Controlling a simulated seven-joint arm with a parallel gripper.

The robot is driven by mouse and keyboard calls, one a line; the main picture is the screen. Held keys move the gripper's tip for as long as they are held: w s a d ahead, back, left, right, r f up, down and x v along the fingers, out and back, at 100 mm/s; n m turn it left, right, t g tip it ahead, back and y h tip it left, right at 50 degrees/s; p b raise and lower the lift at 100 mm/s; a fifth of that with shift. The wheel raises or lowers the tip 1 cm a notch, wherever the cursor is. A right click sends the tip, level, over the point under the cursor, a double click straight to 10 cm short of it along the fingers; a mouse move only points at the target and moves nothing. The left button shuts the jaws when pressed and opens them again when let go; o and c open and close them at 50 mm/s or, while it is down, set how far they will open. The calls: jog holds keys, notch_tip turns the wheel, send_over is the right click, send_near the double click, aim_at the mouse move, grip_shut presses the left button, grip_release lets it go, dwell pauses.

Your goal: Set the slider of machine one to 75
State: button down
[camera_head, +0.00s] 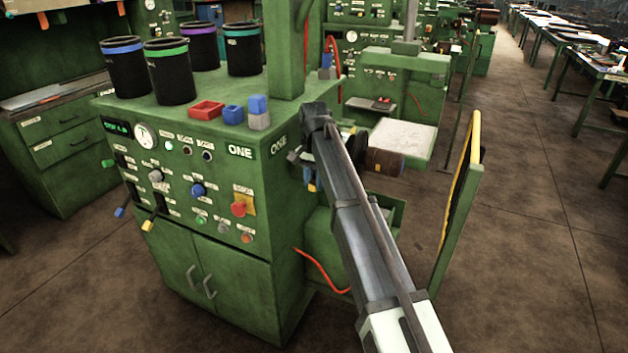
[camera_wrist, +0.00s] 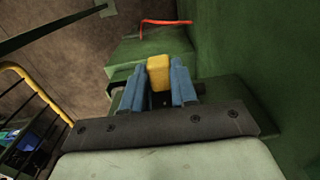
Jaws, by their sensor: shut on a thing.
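Machine one (camera_head: 222,90) is the green cabinet marked ONE. My gripper (camera_wrist: 158,78) has blue fingers, shut on a yellow block (camera_wrist: 159,71), which looks like a slider knob. The block stands over a green ledge (camera_wrist: 150,48) beside a green wall. In the head view my gripper (camera_head: 311,183) is low at the right side of machine one, mostly hidden behind my arm. No scale or reading for the slider is legible, so its setting cannot be told.
The front panel has a red knob (camera_head: 239,208) and levers. A yellow-edged green panel (camera_head: 462,195) stands right of my arm. A red cable (camera_head: 322,270) hangs below.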

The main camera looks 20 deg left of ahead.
jog(key=shift+a, duration=0.1)
jog(key=shift+a, duration=1.2)
jog(key=c, duration=0.9)
grip_release()
jog(key=shift+r, duration=0.15)
notch_tip(320, 180, up, 14)
jog(key=shift+f, duration=0.2)
jog(key=shift+d+f, duration=0.1)
